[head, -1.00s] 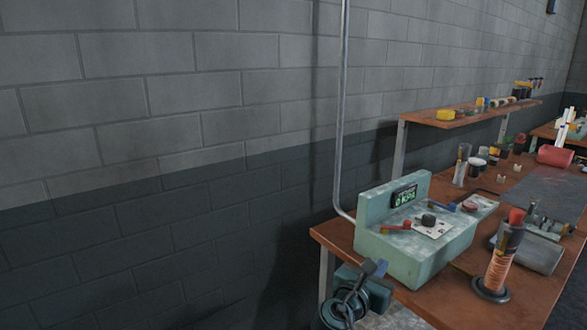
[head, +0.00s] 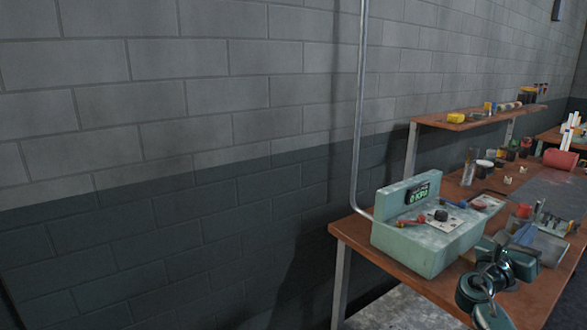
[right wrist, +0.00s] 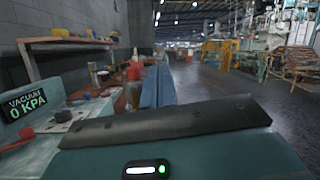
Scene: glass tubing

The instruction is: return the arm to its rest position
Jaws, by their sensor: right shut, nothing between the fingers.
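My right gripper (head: 524,236) shows at the lower right of the head view, in front of the bench's near side. Its dark wrist links are below it. Its blue fingers are together and empty. In the right wrist view the shut fingers (right wrist: 157,86) point away along the bench, with nothing between them. They are to the right of the pale green vacuum box (head: 425,250). My left gripper does not show in the head view.
The wooden bench (head: 385,262) carries the vacuum box, whose display (right wrist: 27,108) reads 0 KPA. A red-topped canister (head: 523,210) is partly hidden behind my right gripper. A shelf (head: 470,121) stands behind. Open floor lies right in the wrist view.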

